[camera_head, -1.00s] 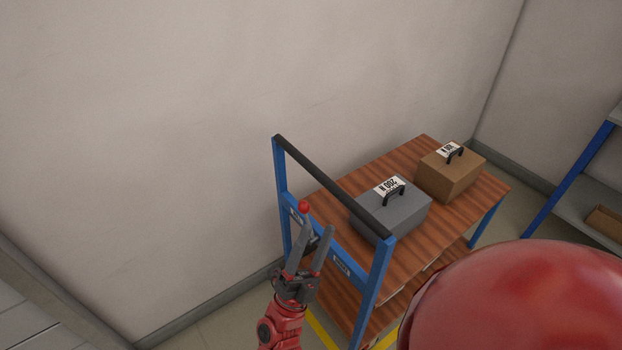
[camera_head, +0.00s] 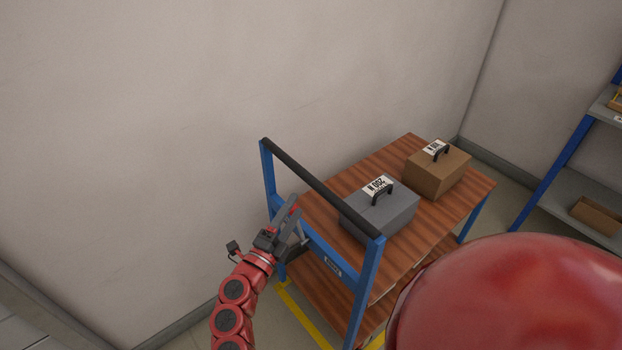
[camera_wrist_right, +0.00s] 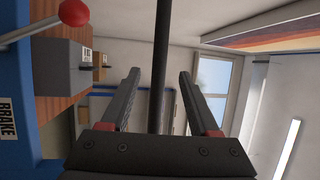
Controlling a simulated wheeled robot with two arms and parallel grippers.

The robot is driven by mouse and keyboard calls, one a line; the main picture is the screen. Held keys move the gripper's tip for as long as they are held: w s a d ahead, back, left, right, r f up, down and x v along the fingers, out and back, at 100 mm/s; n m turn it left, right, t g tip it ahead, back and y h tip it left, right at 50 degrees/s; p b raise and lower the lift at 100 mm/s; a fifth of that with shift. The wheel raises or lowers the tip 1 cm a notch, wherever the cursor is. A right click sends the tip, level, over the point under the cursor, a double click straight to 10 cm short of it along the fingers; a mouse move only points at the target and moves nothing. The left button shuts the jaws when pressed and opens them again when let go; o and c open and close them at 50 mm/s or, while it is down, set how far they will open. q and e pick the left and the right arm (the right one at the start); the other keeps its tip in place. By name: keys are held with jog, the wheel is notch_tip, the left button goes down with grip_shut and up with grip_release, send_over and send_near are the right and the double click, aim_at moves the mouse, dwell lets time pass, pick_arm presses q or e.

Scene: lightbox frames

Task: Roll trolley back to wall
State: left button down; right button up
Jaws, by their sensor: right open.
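The trolley has a blue frame, a wooden top deck (camera_head: 405,150) and a dark handle bar (camera_head: 318,186) across its near end. It stands close beside the wall (camera_head: 150,120). My right gripper (camera_head: 301,217) is open by the left part of the handle end, below the bar. In the right wrist view, the dark bar (camera_wrist_right: 162,50) shows between the two open fingers (camera_wrist_right: 157,75); whether it lies fully inside them I cannot tell. A red-knobbed lever (camera_wrist_right: 74,12) and a BRAKE label (camera_wrist_right: 8,118) show at the left there. My left gripper is out of view.
A grey case (camera_head: 385,217) and a brown case (camera_head: 437,178) stand on the top deck. A yellow floor line (camera_head: 305,318) runs beneath the trolley. Blue-posted shelving (camera_head: 553,170) stands at the right. Some bare floor shows between trolley and shelving.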

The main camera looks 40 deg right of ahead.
aim_at(311, 182)
jog(key=p+x, duration=0.1)
jog(key=x, duration=0.8)
jog(key=shift+w+d+r, duration=0.15)
jog(key=shift+d, duration=0.15)
grip_shut()
dwell(0.9)
